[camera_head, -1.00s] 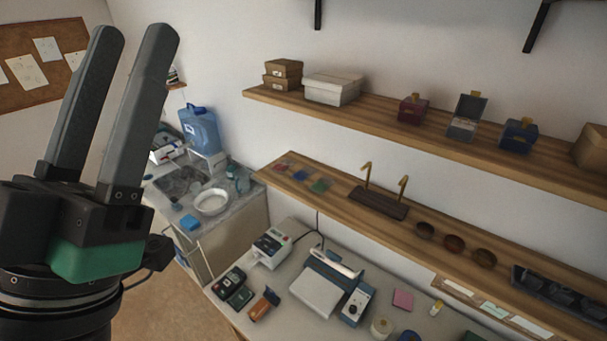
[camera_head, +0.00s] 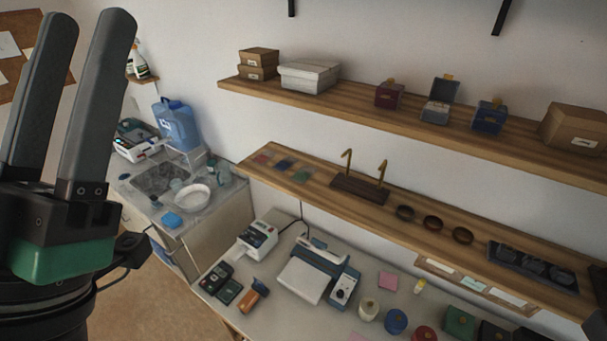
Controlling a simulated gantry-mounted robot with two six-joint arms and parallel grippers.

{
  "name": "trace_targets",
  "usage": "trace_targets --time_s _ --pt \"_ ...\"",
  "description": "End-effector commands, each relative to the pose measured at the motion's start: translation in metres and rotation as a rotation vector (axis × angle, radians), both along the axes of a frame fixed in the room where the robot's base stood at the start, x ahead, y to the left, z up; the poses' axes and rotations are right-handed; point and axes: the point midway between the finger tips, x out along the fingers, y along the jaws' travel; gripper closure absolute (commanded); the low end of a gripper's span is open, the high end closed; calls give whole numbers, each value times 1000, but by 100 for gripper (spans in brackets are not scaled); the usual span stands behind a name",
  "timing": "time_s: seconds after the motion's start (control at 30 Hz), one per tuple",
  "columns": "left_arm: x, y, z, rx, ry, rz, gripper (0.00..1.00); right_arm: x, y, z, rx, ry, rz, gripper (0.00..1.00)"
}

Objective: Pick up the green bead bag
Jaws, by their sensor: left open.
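The green bead bag (camera_head: 302,174) lies flat near the left end of the lower wooden shelf (camera_head: 330,208). A blue bag (camera_head: 283,165) and a red bag (camera_head: 262,158) lie in a row to its left. My left gripper (camera_head: 88,22) stands large at the left of the view, fingers pointing up. It is open and empty, well to the left of the bags and apart from them.
A dark stand with two gold hooks (camera_head: 360,190) and several small bowls stand farther right on the lower shelf. The upper shelf (camera_head: 350,108) holds boxes above. A worktable below carries a blue-and-white machine (camera_head: 312,275). A sink counter with a blue jug (camera_head: 177,124) is at left.

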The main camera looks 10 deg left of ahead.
Motion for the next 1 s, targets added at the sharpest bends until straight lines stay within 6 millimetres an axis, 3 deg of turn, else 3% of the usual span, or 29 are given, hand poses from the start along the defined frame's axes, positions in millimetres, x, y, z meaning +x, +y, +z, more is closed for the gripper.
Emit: trace_targets --time_s 0.43,0.7,1.0 --pt "0 0 0 0 0 0 50 0 0 0 0 0 0 50" --pt "0 0 0 0 0 0 1 0 0 0 0 0 0 50" --pt "4 -1 -2 13 13 9 0 0 0 0 0 0 0 50"
